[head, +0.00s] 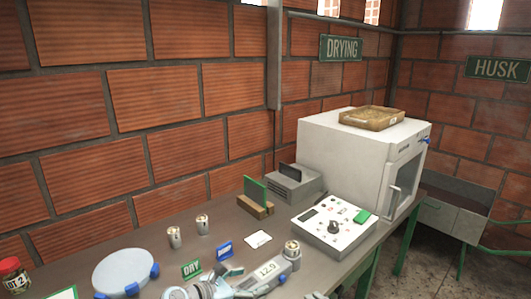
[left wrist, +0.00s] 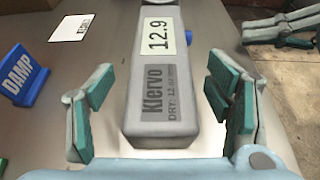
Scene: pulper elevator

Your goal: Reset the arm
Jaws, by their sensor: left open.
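My left gripper (head: 238,281) is low in the head view, at the near side of the bench. In the left wrist view the left gripper (left wrist: 155,100) is open, with its teal-padded fingers spread apart. A grey Klervo meter (left wrist: 160,85) with a 12.9 display lies between the fingers, with a visible gap on both sides. The meter (head: 268,274) also shows in the head view, beside the gripper. Grey fingers with teal pads, seemingly my right gripper (left wrist: 282,32), show at the upper right of the left wrist view, partly cut off.
A blue DAMP sign (left wrist: 25,78) and a green DRY sign (head: 191,269) stand near the gripper. A round white scale (head: 123,268), two metal cups (head: 175,237), a control box (head: 333,222) and a white oven (head: 350,155) stand on the bench (head: 140,240).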

